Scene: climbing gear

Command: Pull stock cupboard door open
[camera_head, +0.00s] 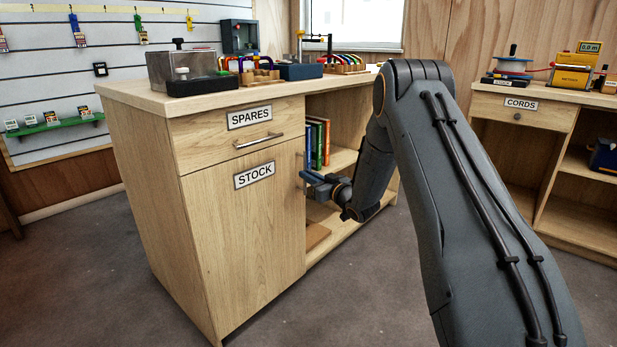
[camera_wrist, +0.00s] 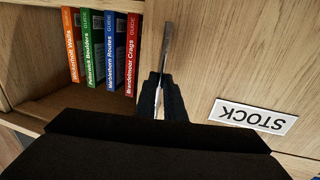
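The wooden STOCK door (camera_head: 240,250) is flush with the cupboard front below the SPARES drawer (camera_head: 225,135), with no gap that I can see. Its vertical metal bar handle (camera_wrist: 167,48) is near the edge beside the open shelves; in the head view it shows only as a thin strip. My gripper (camera_head: 308,179) reaches it from the right. In the wrist view the gripper's dark fingers (camera_wrist: 162,92) lie on either side of the handle's lower part, close together, and appear shut on it. The STOCK label (camera_wrist: 253,116) appears upside down to the right.
Guide books (camera_wrist: 98,50) stand on the open shelf beside the door. The counter (camera_head: 130,92) above carries gear and boxes. A CORDS cabinet (camera_head: 525,110) stands at the right. The floor (camera_head: 90,270) before the cupboard is clear apart from my arm.

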